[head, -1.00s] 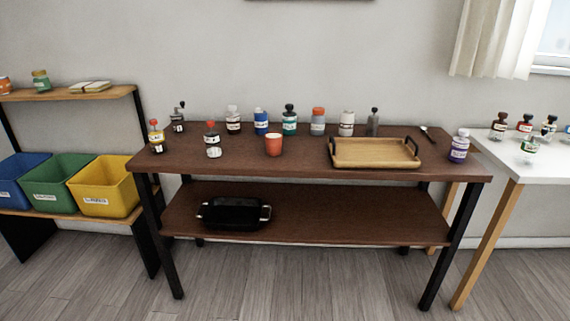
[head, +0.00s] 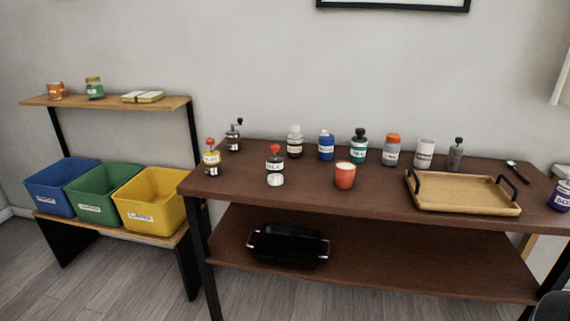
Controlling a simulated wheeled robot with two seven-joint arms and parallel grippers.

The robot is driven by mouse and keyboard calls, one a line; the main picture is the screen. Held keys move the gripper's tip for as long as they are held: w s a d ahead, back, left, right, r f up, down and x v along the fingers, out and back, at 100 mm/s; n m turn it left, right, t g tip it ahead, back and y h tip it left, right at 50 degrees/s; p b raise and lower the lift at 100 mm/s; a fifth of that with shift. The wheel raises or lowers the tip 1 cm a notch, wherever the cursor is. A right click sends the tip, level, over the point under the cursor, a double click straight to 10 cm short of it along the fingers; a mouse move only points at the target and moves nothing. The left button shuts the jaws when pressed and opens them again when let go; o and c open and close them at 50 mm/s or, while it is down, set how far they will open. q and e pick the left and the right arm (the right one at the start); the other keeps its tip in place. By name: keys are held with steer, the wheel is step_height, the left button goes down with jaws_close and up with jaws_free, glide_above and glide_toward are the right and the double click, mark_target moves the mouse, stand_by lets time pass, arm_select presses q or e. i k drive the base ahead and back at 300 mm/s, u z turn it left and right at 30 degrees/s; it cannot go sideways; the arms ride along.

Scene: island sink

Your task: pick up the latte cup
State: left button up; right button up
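An orange-red cup (head: 345,176) with a pale top stands upright near the front middle of the dark brown table (head: 300,196). It is the only cup that I see, and it looks like the latte cup. Nothing touches it. Neither of my grippers shows in the head view. A dark rounded shape at the bottom right corner cannot be made out clearly.
Several bottles, including a blue one (head: 326,146), line the table's back. A red-topped bottle (head: 275,166) stands left of the cup. A wooden tray (head: 463,205) lies to the right. A black pan (head: 288,246) sits on the lower shelf. Colored bins, including a yellow one (head: 150,199), stand left.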

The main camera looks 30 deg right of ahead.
mark_target(344, 170)
steer(key=z, duration=0.3)
steer(key=i, duration=1.2)
steer(key=z, duration=0.75)
